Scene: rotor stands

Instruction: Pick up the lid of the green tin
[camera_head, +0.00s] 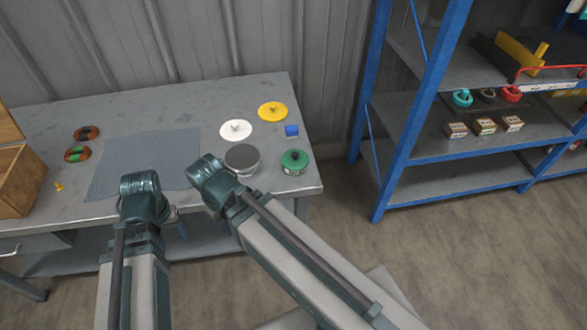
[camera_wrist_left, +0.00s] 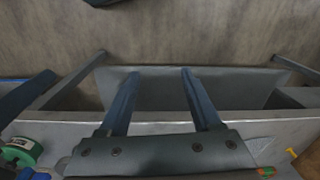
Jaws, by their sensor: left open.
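The green tin (camera_head: 294,162) stands near the right front corner of the table, with a green lid (camera_head: 294,156) and a small knob on top. The lid appears to sit on the tin. A green and white round thing, probably this tin, shows at the lower left edge of the left wrist view (camera_wrist_left: 20,153). My left gripper (camera_wrist_left: 157,72) is open and empty, its fingers over the table's front edge, well left of the tin in the head view. My right arm ends left of the grey-topped tin; its fingers are hidden.
A grey-topped round tin (camera_head: 242,157) stands left of the green tin. A mat (camera_head: 150,150) covers mid-table; a wooden box (camera_head: 18,180) stands left. A blue-framed shelf (camera_head: 412,120) stands right.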

